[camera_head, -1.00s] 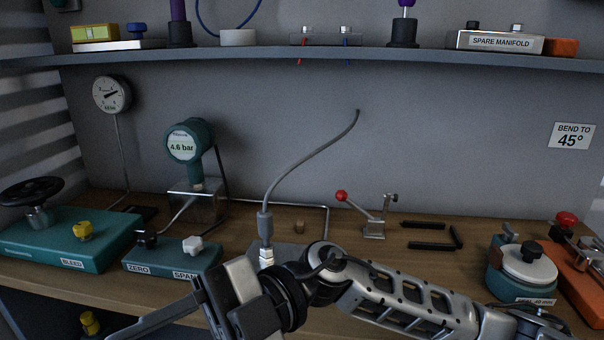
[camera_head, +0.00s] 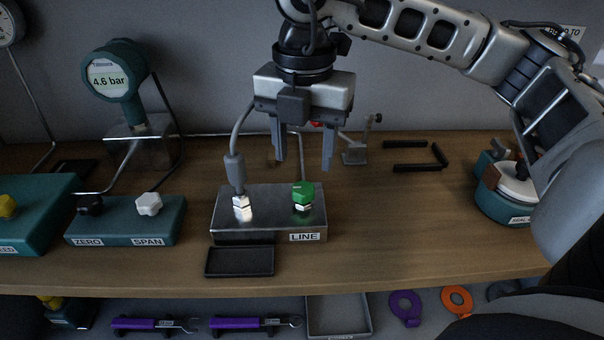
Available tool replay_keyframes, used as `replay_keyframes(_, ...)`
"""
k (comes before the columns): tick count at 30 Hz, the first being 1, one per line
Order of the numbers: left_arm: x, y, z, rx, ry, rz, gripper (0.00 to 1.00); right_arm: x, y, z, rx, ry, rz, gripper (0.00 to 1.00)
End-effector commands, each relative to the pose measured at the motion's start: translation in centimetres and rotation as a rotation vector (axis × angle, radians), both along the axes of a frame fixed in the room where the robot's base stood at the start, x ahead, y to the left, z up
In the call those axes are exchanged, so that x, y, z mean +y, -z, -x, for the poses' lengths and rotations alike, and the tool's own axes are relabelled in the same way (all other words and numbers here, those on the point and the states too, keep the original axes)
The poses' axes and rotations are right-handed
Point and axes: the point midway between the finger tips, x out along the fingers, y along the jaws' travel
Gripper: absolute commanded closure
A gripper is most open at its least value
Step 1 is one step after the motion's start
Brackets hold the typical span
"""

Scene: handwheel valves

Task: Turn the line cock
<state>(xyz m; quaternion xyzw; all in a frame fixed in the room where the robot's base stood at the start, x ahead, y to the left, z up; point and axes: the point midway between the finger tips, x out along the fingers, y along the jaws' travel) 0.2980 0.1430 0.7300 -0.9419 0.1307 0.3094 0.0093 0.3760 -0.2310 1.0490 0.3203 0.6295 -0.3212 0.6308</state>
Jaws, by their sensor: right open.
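The line cock (camera_head: 303,195) is a green knob on a bright hex fitting. It stands at the right end of a metal block (camera_head: 262,228) labelled LINE. A grey cable plugs into a second fitting (camera_head: 241,206) at the block's left end. My right gripper (camera_head: 303,166) hangs above and behind the block, fingers pointing down. Its two fingers are apart with nothing between them. In the picture the fingertips are just above the green knob, not touching it. My left gripper is not in view.
A teal block (camera_head: 125,222) with ZERO and SPAN knobs stands to the left. A gauge (camera_head: 116,78) reads 4.6 bar. A black tray (camera_head: 239,261) lies in front of the metal block. A small clamp (camera_head: 356,152) and black bars (camera_head: 418,168) are behind.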

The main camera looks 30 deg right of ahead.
Motion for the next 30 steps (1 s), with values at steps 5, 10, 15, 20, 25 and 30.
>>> replay_keyframes(5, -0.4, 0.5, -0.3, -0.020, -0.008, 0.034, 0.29, 0.0, 2.7, 0.0, 0.001, -0.002, -0.001, 0.50)
replay_keyframes(10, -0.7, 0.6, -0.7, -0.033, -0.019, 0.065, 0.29, 0.0, 4.7, 0.0, 0.001, -0.002, -0.001, 0.50)
replay_keyframes(15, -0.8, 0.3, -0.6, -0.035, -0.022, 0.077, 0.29, 0.0, 5.4, 0.0, 0.000, -0.002, -0.001, 0.50)
replay_keyframes(20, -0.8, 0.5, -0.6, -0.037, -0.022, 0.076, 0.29, 0.1, 5.6, 0.0, 0.001, -0.003, -0.002, 0.50)
replay_keyframes(25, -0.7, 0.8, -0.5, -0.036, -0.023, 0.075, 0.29, 0.1, 5.7, 0.0, 0.001, -0.003, -0.003, 0.50)
replay_keyframes(30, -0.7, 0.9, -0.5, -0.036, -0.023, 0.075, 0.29, 0.1, 5.6, 0.0, 0.000, -0.003, -0.002, 0.50)
